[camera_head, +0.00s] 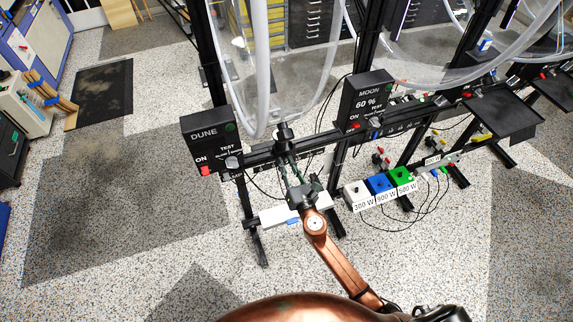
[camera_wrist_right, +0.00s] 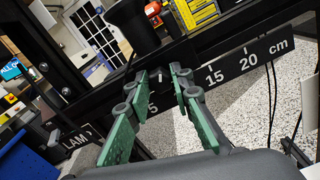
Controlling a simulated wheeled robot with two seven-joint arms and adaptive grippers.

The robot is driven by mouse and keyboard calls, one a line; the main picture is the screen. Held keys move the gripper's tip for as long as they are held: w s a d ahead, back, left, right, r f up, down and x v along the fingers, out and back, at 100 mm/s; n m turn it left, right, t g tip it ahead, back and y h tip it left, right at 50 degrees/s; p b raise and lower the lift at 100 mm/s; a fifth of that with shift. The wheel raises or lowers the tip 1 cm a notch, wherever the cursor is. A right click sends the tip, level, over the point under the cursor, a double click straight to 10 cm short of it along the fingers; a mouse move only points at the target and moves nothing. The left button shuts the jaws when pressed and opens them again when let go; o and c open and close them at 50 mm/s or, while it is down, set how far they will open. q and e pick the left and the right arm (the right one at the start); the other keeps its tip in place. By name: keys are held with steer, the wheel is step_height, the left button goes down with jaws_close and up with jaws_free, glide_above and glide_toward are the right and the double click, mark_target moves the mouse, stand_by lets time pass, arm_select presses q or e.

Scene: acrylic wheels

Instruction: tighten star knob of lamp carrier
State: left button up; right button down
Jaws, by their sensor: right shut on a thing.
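The black lamp carrier (camera_head: 284,132) sits on the dark horizontal rail below the large clear wheel, and shows in the right wrist view as a black block (camera_wrist_right: 128,22). My right gripper (camera_head: 284,157) reaches up to the rail just below the carrier. In the right wrist view its green-padded fingers (camera_wrist_right: 160,78) close in on a small dark part at the rail's front, under the carrier. This part looks like the star knob; the fingers largely hide it and its shape is unclear. My left gripper does not show.
A scale plate (camera_wrist_right: 245,55) marked 15 and 20 cm runs along the rail. The DUNE box (camera_head: 207,143) stands left and the MOON box (camera_head: 366,100) right. White, blue and green wattage blocks (camera_head: 380,185) lie right of my arm. Cables hang below the rail.

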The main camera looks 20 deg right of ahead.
steer(key=shift+f+m, duration=0.15)
steer(key=shift+m, duration=0.75)
steer(key=shift+m+b, duration=0.4)
steer(key=shift+m, duration=0.1)
steer(key=m+b, duration=0.1)
steer(key=m, duration=0.3)
steer(key=shift+m, duration=0.3)
steer(key=m, duration=0.2)
steer(key=shift+m, duration=0.3)
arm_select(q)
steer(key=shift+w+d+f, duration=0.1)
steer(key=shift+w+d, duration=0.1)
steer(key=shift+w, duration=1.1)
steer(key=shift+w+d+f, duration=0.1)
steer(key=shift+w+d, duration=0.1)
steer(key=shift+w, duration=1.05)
arm_select(e)
steer(key=shift+m, duration=1.4)
